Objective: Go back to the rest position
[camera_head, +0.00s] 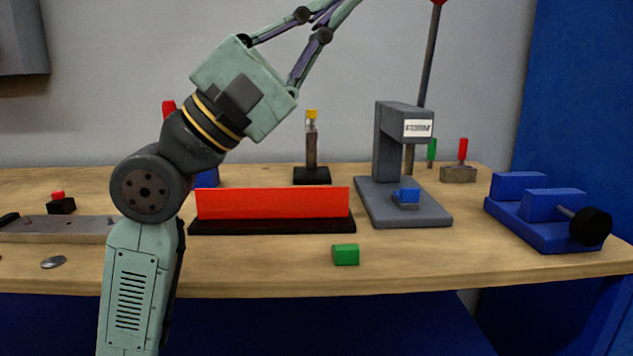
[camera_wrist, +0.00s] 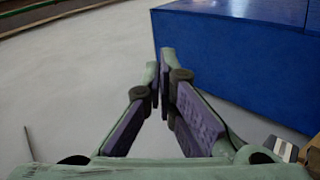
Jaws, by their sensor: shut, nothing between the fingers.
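My gripper (camera_wrist: 160,80) shows in the wrist view with its two fingers together and nothing between them. In the head view my gripper (camera_head: 345,8) is raised high above the workbench, and its fingertips are at or past the top edge of the picture. My arm rises from the lower left and leans up to the right. The gripper is apart from everything on the bench.
The wooden workbench (camera_head: 270,270) holds a red block on a black base (camera_head: 272,203), a green block (camera_head: 346,254), a grey press (camera_head: 390,160) with a small blue block (camera_head: 407,196), and a blue vise (camera_head: 540,208). A blue panel (camera_head: 580,90) stands right.

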